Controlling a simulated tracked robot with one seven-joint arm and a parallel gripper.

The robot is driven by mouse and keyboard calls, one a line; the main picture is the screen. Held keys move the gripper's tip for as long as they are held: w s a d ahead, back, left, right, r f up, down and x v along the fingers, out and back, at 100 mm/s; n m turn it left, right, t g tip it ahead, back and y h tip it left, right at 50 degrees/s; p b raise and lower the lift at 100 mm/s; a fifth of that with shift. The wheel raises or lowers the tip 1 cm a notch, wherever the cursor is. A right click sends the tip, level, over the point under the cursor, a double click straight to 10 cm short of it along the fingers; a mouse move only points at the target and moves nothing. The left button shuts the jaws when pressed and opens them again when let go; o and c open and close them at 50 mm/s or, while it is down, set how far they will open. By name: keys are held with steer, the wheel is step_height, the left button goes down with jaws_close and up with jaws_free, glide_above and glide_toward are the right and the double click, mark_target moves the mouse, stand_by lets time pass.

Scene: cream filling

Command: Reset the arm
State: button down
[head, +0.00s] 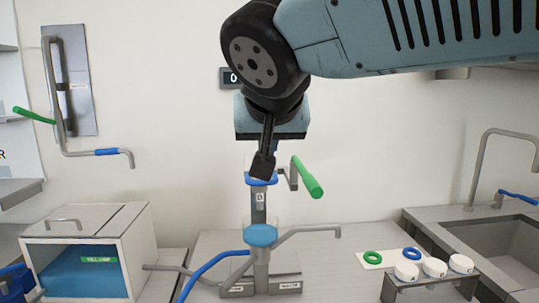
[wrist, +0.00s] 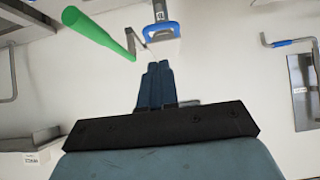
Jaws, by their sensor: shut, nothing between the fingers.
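My gripper (head: 263,166) hangs down in the middle of the head view at the end of my blue-grey arm. Its fingers are together and empty. In the head view its tip overlaps the blue top (head: 262,181) of a grey filling machine (head: 261,270); I cannot tell if they touch. In the wrist view my shut gripper (wrist: 158,68) points towards a blue-edged part (wrist: 163,31), with a green handle (wrist: 95,32) at the left. The same green handle (head: 308,178) sticks out right of the machine's column in the head view.
A white box with a blue inside (head: 83,270) stands at the left. A small rack with white round pieces (head: 435,267) and a card with green and blue rings (head: 372,257) lie at the right. A sink (head: 500,240) is at the far right. A wall lever (head: 107,152) is at the upper left.

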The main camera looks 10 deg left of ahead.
steer(key=w+d+f+m+g+h, duration=0.1)
steer(key=d+f, duration=0.3)
steer(key=d, duration=0.5)
steer(key=w+d+f+m+g+h, duration=0.1)
steer(key=d+f, duration=0.2)
steer(key=d, duration=0.7)
steer(key=s+d+f+g, duration=0.2)
steer(key=s+d+f, duration=0.2)
steer(key=d+f, duration=0.5)
steer(key=d, duration=0.3)
steer(key=shift+s+m, duration=0.3)
steer(key=shift+s, duration=0.05)
